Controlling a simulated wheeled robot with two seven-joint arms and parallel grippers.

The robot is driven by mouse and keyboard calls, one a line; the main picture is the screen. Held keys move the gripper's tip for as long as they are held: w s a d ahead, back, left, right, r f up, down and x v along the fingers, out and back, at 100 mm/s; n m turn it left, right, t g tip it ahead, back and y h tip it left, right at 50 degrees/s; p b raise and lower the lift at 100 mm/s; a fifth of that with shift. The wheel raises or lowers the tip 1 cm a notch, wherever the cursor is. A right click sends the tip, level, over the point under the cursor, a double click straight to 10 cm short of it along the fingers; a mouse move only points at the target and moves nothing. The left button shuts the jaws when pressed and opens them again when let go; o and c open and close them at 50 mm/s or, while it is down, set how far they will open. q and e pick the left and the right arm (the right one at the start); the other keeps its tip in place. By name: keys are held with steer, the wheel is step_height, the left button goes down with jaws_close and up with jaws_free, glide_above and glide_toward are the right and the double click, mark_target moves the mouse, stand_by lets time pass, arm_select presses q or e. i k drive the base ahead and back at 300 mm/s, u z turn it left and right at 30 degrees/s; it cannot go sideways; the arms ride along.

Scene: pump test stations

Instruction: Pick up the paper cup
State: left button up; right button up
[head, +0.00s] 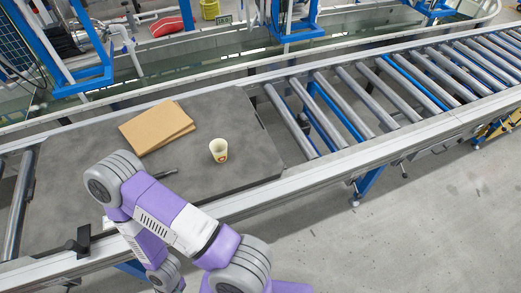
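The paper cup (219,150) is small, pale cream with a brownish mark on its side. It stands upright and open at the top on the dark grey board (240,175), near the board's right side. One of my arms, purple and white, rises from the bottom of the head view and bends over the board's front edge, left of and nearer than the cup. No gripper of mine can be made out, and nothing touches the cup.
Flat brown cardboard (156,127) lies left of the cup. A short dark rod-like thing (166,173) lies between the cup and my arm. The roller conveyor (380,95) runs to the right, with a raised metal rail (245,203) along its front. Blue-framed stations stand behind.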

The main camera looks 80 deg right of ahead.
mark_target(217, 148)
steer(key=u, duration=0.25)
steer(key=k, duration=1)
steer(key=z, duration=1.25)
steer(key=i, duration=1)
